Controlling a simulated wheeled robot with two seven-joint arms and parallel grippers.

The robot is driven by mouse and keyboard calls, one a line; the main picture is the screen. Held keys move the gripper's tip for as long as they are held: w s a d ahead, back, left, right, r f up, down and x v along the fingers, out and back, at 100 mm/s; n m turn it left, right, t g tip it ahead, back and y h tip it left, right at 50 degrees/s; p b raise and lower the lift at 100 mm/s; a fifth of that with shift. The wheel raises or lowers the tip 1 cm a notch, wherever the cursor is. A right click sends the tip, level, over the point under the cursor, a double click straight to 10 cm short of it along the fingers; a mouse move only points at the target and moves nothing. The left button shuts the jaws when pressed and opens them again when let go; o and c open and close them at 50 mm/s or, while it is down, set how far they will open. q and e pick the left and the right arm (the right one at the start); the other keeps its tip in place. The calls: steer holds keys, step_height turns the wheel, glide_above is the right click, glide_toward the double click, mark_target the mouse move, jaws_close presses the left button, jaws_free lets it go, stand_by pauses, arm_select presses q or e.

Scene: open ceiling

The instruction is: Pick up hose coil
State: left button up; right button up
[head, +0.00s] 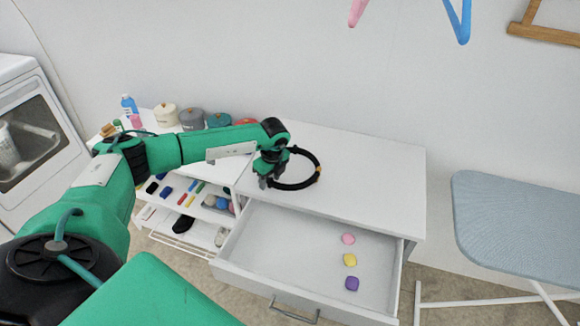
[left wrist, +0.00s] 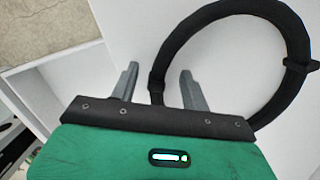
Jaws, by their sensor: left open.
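The hose coil (head: 319,169) is a black ring with a small yellow band, lying on the white dresser top (head: 375,165). My left gripper (head: 266,180) is at the coil's left side, pointing down. In the left wrist view the coil (left wrist: 297,45) shows as a thick black loop. Its near-left part passes between the two grey fingers of my left gripper (left wrist: 158,88). The fingers are apart, with a gap on both sides of the hose. Whether a finger touches the hose cannot be told. My right gripper is not in view.
An open drawer (head: 260,260) below the dresser top holds pink, yellow and purple items. Canisters (head: 191,118) stand at the back left. A shelf with small items is left of the drawer. A blue ironing board (head: 520,220) stands right. The dresser top's right side is clear.

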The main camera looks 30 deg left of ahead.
arm_select(q)
steer(key=shift+c, duration=1.1)
steer(key=c, duration=0.7)
jaws_close()
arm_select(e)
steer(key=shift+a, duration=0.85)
